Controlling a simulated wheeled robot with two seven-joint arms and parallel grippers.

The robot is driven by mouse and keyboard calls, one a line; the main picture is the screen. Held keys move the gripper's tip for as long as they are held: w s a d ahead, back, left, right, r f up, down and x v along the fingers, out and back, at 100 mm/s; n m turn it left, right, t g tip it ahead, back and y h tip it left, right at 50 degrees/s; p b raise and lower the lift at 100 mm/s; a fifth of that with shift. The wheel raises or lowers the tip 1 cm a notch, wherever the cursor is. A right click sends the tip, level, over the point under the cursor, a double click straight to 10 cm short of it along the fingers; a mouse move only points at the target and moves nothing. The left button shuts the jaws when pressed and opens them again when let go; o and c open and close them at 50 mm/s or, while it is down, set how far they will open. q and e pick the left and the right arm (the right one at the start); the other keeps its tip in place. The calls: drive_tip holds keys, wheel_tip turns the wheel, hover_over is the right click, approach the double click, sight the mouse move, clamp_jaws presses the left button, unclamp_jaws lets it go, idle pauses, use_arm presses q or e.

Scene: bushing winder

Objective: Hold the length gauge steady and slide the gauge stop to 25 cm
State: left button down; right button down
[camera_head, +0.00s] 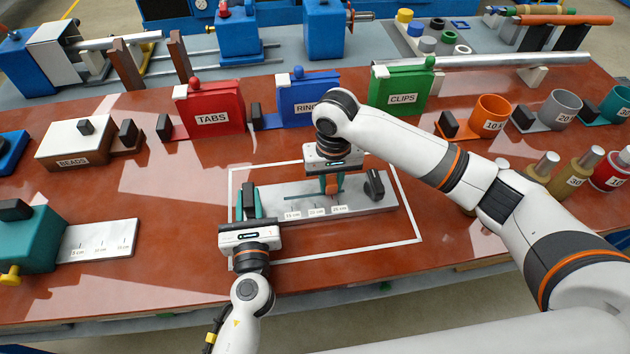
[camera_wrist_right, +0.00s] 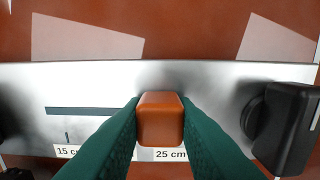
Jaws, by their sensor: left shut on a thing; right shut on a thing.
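The length gauge (camera_head: 285,197) is a pale metal plate with a slot and cm labels, lying inside a white outline on the table. It also fills the middle of the right wrist view (camera_wrist_right: 212,85). My left gripper (camera_head: 248,194) is shut on the dark block at the gauge's left end. My right gripper (camera_head: 331,188) is shut on the orange gauge stop (camera_wrist_right: 161,118). In the right wrist view the stop sits just above the 25 cm label (camera_wrist_right: 170,155), its centre slightly left of the label's.
A black knob (camera_wrist_right: 285,128) stands at the gauge's right end. Red TABS (camera_head: 210,108), blue RINGS (camera_head: 300,95) and green CLIPS (camera_head: 400,92) boxes stand behind. A teal block (camera_head: 30,238) with another scale lies at left. Cups and cylinders stand at right. Table around the outline is clear.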

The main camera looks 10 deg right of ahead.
drive_tip(key=shift+d, duration=0.85)
use_arm(q)
drive_tip(key=shift+a, duration=0.15)
use_arm(e)
drive_tip(key=c, duration=1.2)
unclamp_jaws()
drive_tip(key=shift+o, duration=0.2)
drive_tip(key=shift+a, duration=0.15)
drive_tip(key=shift+r, duration=0.35)
wheel_tip(320, 180, up, 11)
drive_tip(key=shift+r, duration=0.15)
